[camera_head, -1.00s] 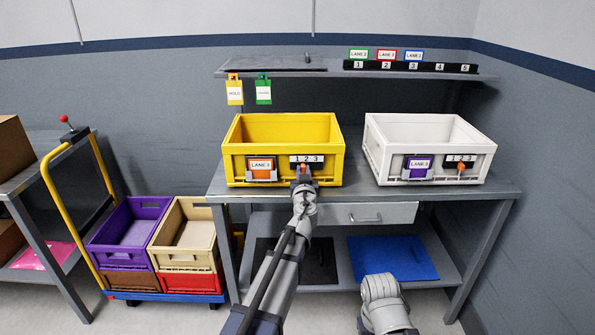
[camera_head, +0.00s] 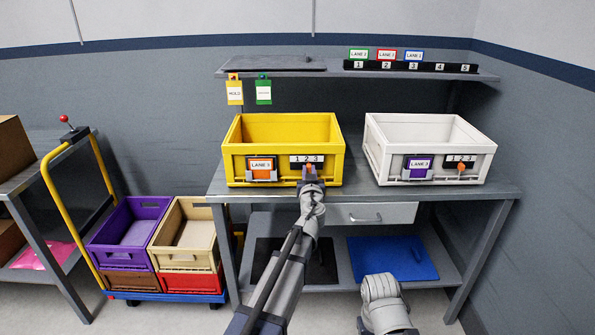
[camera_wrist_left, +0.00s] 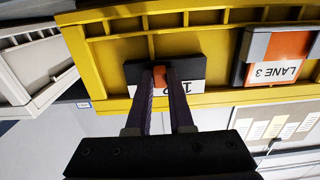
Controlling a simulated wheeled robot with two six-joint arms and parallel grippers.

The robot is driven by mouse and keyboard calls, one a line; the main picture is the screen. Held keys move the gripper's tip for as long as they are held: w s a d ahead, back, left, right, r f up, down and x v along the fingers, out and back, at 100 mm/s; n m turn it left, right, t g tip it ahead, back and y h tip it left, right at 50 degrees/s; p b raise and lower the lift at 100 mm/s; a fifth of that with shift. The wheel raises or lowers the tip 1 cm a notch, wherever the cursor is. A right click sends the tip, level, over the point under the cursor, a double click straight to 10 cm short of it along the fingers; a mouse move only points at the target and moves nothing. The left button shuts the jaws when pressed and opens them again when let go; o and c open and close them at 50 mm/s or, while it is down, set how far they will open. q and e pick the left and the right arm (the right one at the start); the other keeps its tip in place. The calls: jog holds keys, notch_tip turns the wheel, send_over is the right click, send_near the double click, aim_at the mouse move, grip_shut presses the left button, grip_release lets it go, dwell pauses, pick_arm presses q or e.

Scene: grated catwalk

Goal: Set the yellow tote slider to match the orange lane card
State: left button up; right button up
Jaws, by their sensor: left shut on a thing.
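The yellow tote (camera_head: 233,165) stands on the left of the bench top. Its front holds an orange card reading LANE 3 (camera_head: 261,164) and, to the right, a slider plate marked 1, 2, 3 (camera_head: 298,159). The orange slider knob (camera_head: 310,168) is below the right part of the scale, around the 2 to 3 end; the exact mark is hard to read. My left gripper (camera_head: 309,175) is shut on the knob. In the left wrist view the orange knob (camera_wrist_left: 159,75) shows between the fingers, which hide part of the scale.
A white tote (camera_head: 372,150) with a purple LANE 3 card and its own slider stands to the right, with a gap between. A drawer (camera_head: 385,213) is below the bench top. A cart of totes (camera_head: 165,297) stands left. Small lane cards sit on the upper shelf (camera_head: 330,69).

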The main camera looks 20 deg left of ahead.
pick_arm(q)
jog(key=shift+w+d, duration=0.2)
jog(key=shift+d, duration=0.35)
jog(key=shift+w+d, duration=0.15)
jog(key=shift+d, duration=0.4)
dwell(0.5)
jog(key=o, duration=0.7)
jog(key=shift+s, duration=0.1)
jog(key=v, duration=0.7)
dwell(0.3)
